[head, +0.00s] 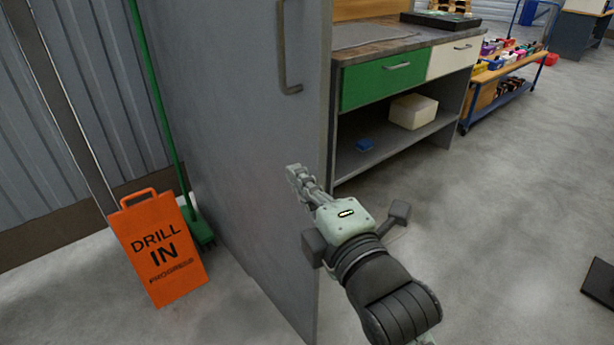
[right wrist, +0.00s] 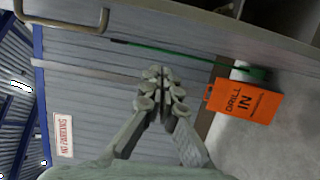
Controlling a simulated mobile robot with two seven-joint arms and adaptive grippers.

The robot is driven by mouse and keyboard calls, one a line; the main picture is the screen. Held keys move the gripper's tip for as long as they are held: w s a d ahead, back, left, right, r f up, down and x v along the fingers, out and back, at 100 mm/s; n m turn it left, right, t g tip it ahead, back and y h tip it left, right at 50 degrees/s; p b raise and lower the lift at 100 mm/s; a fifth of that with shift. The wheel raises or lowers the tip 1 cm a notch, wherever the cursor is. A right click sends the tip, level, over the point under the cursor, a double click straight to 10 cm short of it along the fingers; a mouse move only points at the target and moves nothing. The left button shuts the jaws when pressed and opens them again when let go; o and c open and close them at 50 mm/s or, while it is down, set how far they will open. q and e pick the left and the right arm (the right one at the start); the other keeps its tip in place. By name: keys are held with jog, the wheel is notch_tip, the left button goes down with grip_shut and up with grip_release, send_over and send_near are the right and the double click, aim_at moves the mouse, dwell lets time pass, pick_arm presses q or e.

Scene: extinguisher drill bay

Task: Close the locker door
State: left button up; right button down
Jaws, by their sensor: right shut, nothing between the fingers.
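The locker door (head: 235,130) is a tall grey panel standing open in the middle of the head view. A bar handle (head: 284,50) is near its right, free edge. The handle also shows at the top left of the right wrist view (right wrist: 62,24). My right gripper (head: 297,175) is shut and empty, below the handle and in front of the door's face near the free edge. Its closed fingers also show in the right wrist view (right wrist: 163,88). I cannot tell whether the fingertips touch the door. The locker's inside is hidden. My left gripper is not in view.
An orange "DRILL IN PROGRESS" sign (head: 160,250) and a green broom (head: 203,230) stand left of the door. A workbench (head: 350,85) with a green drawer stands behind its free edge. A blue-framed cart (head: 500,75) is farther right. The right-hand floor is mostly clear.

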aim_at(302, 149)
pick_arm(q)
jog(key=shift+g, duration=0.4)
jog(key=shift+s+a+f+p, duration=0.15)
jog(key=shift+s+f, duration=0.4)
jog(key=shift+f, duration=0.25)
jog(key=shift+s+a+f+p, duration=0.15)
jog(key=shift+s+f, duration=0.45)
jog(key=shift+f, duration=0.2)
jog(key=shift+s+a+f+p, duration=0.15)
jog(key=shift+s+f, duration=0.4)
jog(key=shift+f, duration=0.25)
pick_arm(e)
jog(key=shift+w+d, duration=0.15)
jog(key=shift+w, duration=2.05)
jog(key=shift+w+d, duration=0.15)
jog(key=shift+w, duration=2)
